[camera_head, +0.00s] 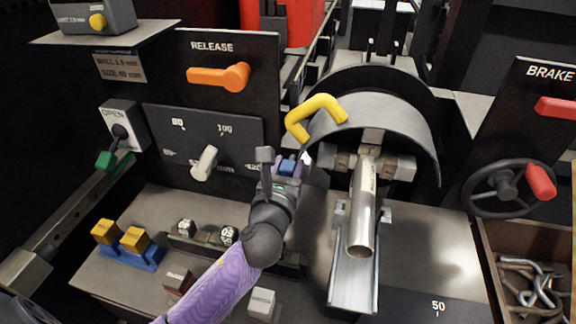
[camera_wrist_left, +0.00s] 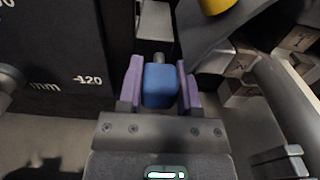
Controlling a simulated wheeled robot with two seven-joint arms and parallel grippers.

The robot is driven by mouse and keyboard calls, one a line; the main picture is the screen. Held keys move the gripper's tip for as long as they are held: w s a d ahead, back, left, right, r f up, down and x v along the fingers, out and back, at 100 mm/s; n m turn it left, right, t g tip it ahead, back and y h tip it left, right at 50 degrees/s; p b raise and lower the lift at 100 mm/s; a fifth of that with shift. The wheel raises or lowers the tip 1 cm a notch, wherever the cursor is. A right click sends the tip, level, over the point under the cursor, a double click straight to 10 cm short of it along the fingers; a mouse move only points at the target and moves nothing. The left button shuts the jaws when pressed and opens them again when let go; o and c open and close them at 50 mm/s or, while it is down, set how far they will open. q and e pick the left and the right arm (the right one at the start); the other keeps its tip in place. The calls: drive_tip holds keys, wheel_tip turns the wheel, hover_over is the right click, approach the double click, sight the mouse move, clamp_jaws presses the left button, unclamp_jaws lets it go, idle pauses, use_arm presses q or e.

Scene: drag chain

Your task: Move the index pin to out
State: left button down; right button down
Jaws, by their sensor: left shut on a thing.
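A blue knob, which looks like the index pin's handle (camera_head: 288,167), sits on the dark front of the machine, left of the chuck. In the left wrist view the blue knob (camera_wrist_left: 160,86) stands between two purple fingers, with a short grey shaft behind it. My left gripper (camera_head: 287,166) is shut on this knob, and it fills the gap between the fingertips (camera_wrist_left: 160,85). The far end of the shaft is hidden, and I cannot tell how far the pin is pulled. My right gripper is not in view.
A chuck (camera_head: 372,142) holding a metal tube (camera_head: 362,215) is just right, under a guard with a yellow handle (camera_head: 316,116). A grey lever (camera_head: 204,163) and an orange release lever (camera_head: 219,76) are on panels to the left. A handwheel (camera_head: 499,186) is far right.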

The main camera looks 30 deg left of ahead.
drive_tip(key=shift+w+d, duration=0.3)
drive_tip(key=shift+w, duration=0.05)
use_arm(q)
drive_tip(key=shift+p+v, duration=0.7)
drive_tip(key=shift+v, duration=0.4)
drive_tip(key=shift+s+d, duration=0.1)
drive_tip(key=shift+f, duration=0.15)
drive_tip(key=shift+c, duration=1.4)
unclamp_jaws()
drive_tip(key=shift+s, duration=0.15)
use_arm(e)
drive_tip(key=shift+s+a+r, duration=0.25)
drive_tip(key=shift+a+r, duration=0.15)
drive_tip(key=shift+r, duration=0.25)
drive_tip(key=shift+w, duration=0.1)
